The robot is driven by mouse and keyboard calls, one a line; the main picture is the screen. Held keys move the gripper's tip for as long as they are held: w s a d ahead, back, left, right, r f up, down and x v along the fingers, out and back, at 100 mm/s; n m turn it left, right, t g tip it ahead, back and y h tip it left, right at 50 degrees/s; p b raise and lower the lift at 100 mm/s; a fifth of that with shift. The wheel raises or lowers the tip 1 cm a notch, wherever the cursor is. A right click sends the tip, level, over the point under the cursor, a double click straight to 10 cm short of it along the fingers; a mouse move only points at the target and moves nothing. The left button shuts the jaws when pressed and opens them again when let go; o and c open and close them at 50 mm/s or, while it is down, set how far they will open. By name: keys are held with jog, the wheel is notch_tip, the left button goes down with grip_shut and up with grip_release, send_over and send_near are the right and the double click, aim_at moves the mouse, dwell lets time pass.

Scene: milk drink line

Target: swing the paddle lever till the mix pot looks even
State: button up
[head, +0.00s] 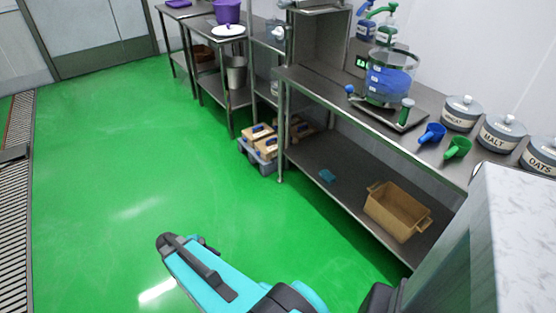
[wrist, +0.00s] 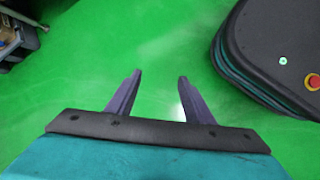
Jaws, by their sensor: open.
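The mix pot (head: 376,86) looks like a clear vessel with blue contents, on a dark stand on the right steel bench in the head view. A green upright handle (head: 405,111) stands at the stand's front right and a blue knob (head: 350,90) at its left. I cannot tell which is the paddle lever, nor how even the mix is. My gripper (wrist: 159,79) is open and empty above the green floor in the wrist view, well away from the pot. My arm crosses the bottom of the head view; its fingers do not show there.
Blue (head: 432,133) and green scoops (head: 457,148) lie on the bench (head: 325,92) beside lidded jars, one marked MALT (head: 497,134). A tan bin (head: 396,212) sits on the lower shelf. A crate of cartons (head: 262,149) stands on the floor. Open green floor (head: 130,150) lies left.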

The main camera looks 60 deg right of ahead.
jog(key=s+a+f+m+y, duration=0.1)
jog(key=s+a, duration=0.3)
jog(key=a, duration=0.4)
jog(key=s+a+f+m+g+y, duration=0.1)
jog(key=s+a+f+m+y, duration=0.1)
jog(key=s+a, duration=0.3)
jog(key=s+a+f+m+y, duration=0.1)
jog(key=s+a, duration=0.4)
jog(key=a, duration=0.7)
notch_tip(320, 180, down, 2)
jog(key=shift+a+f+m+g+y, duration=0.1)
jog(key=shift+a+m+g+y, duration=0.2)
jog(key=shift+m+g, duration=0.15)
jog(key=shift+s, duration=0.1)
jog(key=c, duration=0.4)
jog(key=shift+a, duration=0.1)
